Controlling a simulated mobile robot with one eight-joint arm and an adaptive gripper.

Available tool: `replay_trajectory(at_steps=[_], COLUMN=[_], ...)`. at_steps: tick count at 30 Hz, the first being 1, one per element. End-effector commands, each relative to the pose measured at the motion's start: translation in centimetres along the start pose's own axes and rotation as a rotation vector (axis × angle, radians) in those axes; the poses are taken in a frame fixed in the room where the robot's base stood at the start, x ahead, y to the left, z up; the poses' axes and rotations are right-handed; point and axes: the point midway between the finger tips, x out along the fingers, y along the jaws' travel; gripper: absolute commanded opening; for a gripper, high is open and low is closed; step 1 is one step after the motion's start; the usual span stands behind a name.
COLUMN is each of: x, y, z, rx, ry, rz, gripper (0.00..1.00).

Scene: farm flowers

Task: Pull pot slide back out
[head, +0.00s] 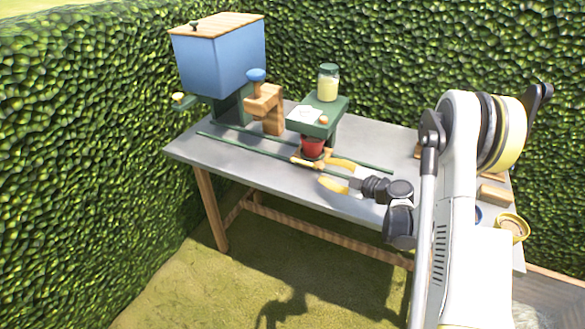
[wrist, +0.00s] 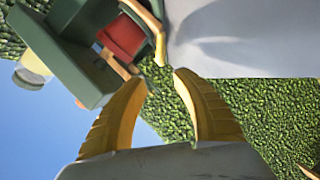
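The red pot (head: 312,147) sits on the wooden pot slide (head: 307,163), under the green stand (head: 318,120). The slide lies across two green rails (head: 345,164) on the table. In the wrist view the red pot (wrist: 122,38) and the slide's light wooden edge (wrist: 158,38) are at the top, beyond my fingertips. My gripper (head: 323,171) has yellow fingers spread just right of the slide. In the wrist view my gripper (wrist: 164,78) shows a gap between its tips with only hedge behind it. I cannot tell whether a finger touches the slide.
A blue hopper (head: 215,65) with a wooden lid stands at the table's back left. A wooden block (head: 266,110) with a blue knob stands between it and the stand. A jar (head: 328,83) is on the stand. A yellow pot (head: 512,228) is at the right. Hedges border the table.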

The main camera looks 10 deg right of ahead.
Motion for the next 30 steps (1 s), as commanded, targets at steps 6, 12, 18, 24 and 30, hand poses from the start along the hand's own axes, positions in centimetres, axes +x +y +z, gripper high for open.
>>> replay_trajectory(at_steps=[6, 12, 18, 24, 30], x=[1.8, 5.8, 9.3, 10.7, 10.8], y=[-0.4, -0.5, -0.4, -0.2, -0.1], z=[0.5, 0.4, 0.4, 0.3, 0.3], rx=[-0.022, -0.021, -0.022, -0.02, -0.02], ry=[0.006, 0.007, 0.006, 0.005, 0.004], rz=[0.011, 0.01, 0.009, 0.01, 0.01], gripper=[0.34, 0.34, 0.34, 0.34, 0.34])
